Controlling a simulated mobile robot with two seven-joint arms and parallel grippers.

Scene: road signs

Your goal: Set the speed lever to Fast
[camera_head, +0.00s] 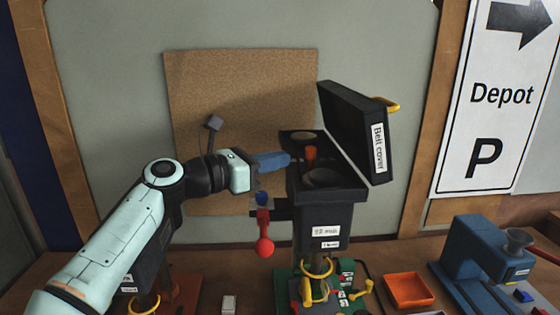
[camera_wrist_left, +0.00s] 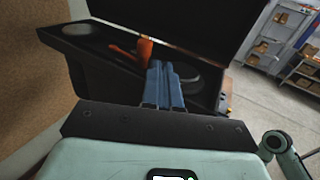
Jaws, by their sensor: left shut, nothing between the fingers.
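A black machine (camera_head: 325,215) stands on the bench with its cover (camera_head: 355,130), labelled "Belt cover", swung open. A lever with a red ball knob (camera_head: 265,247) hangs down at the machine's left side; I take it for the speed lever. I cannot read Fast or any other speed mark. My left gripper (camera_head: 284,160) is shut and empty, its blue fingers pointing right at the open top, above the lever. In the left wrist view the shut fingers (camera_wrist_left: 161,72) overlap the open housing, near an orange-red part (camera_wrist_left: 145,48). Contact cannot be told. The lever is not visible there.
An orange tray (camera_head: 410,290) and a blue machine (camera_head: 485,255) are on the bench at right. A green base with yellow rings (camera_head: 316,268) sits in front of the black machine. A cork board (camera_head: 240,80) hangs behind. The raised cover blocks room at right.

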